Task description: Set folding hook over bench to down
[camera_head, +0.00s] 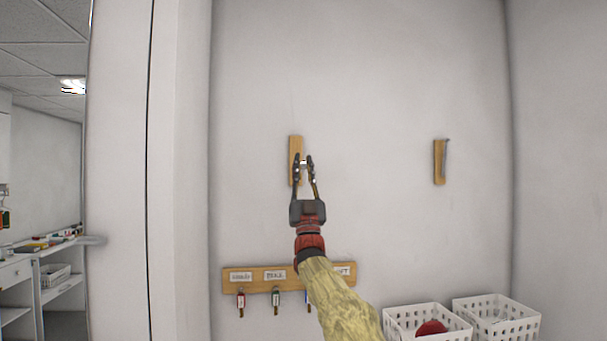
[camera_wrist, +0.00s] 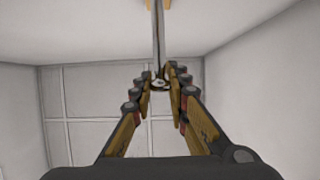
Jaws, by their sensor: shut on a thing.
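A folding hook has a wooden back plate (camera_head: 295,146) on the wall at the middle of the head view. In the wrist view its metal arm (camera_wrist: 158,40) sticks out from the plate and runs to a rounded end between my fingertips. My gripper (camera_head: 303,161) is shut on that end, and its fingertips (camera_wrist: 160,84) sit on both sides of it. My fingers partly cover the hook in the head view, so its exact angle is hard to tell there.
A second wall hook (camera_head: 439,162) is to the right, apart from my gripper. Below are a labelled wooden key rack (camera_head: 231,289) with hanging keys and two white baskets (camera_head: 400,323) (camera_head: 528,320). Shelves (camera_head: 55,294) stand at far left. The wall between the hooks is bare.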

